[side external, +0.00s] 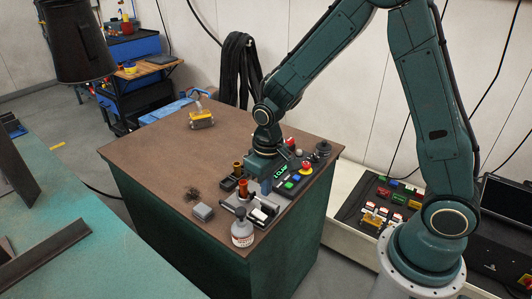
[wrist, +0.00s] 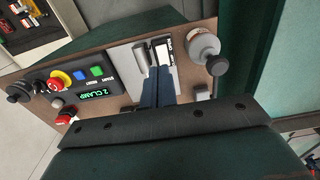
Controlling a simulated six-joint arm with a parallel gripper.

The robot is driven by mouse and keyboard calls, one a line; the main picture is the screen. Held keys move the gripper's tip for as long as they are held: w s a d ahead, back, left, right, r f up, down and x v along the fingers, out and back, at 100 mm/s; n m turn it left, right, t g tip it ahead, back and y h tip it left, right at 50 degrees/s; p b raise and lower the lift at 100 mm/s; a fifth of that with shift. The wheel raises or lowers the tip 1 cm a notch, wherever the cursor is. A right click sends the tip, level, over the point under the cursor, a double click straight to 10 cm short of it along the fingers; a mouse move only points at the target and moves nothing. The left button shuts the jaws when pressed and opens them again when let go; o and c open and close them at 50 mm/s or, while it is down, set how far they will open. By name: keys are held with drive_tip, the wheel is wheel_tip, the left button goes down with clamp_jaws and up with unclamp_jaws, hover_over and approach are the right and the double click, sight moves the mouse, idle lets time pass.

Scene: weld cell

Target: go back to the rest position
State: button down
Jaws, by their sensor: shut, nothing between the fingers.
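My gripper (side external: 266,186) is low over the brown-topped bench (side external: 150,150), above the grey tray and beside the control box. In the wrist view my gripper's two blue fingers (wrist: 157,80) lie together, shut, with nothing between them. Their tips overlap the grey tray (wrist: 127,60) in that view; I cannot tell whether they touch it. My arm reaches down to the bench from its base at the right.
The control box (wrist: 93,76) reads "2 CLAMP" and has green and blue buttons. A red-and-yellow stop button (wrist: 60,80) sits nearby. A white bottle (side external: 242,234), brown-orange bottles (side external: 243,189) and a grey block (side external: 203,212) stand close. The bench's far left is mostly clear.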

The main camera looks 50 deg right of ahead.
drive_tip(key=s+d+r+t, duration=0.1)
drive_tip(key=s+r, duration=0.2)
drive_tip(key=r, duration=0.4)
drive_tip(key=s+r+t, duration=0.1)
drive_tip(key=s+r, duration=0.2)
drive_tip(key=r, duration=0.3)
drive_tip(key=s+r+t, duration=0.1)
drive_tip(key=s+r, duration=0.3)
drive_tip(key=s, duration=0.2)
drive_tip(key=s+d+r+t, duration=0.1)
drive_tip(key=s+r+t, duration=0.1)
drive_tip(key=s+r, duration=0.2)
drive_tip(key=s, duration=0.3)
drive_tip(key=shift+d+r, duration=0.15)
drive_tip(key=shift+d, duration=0.05)
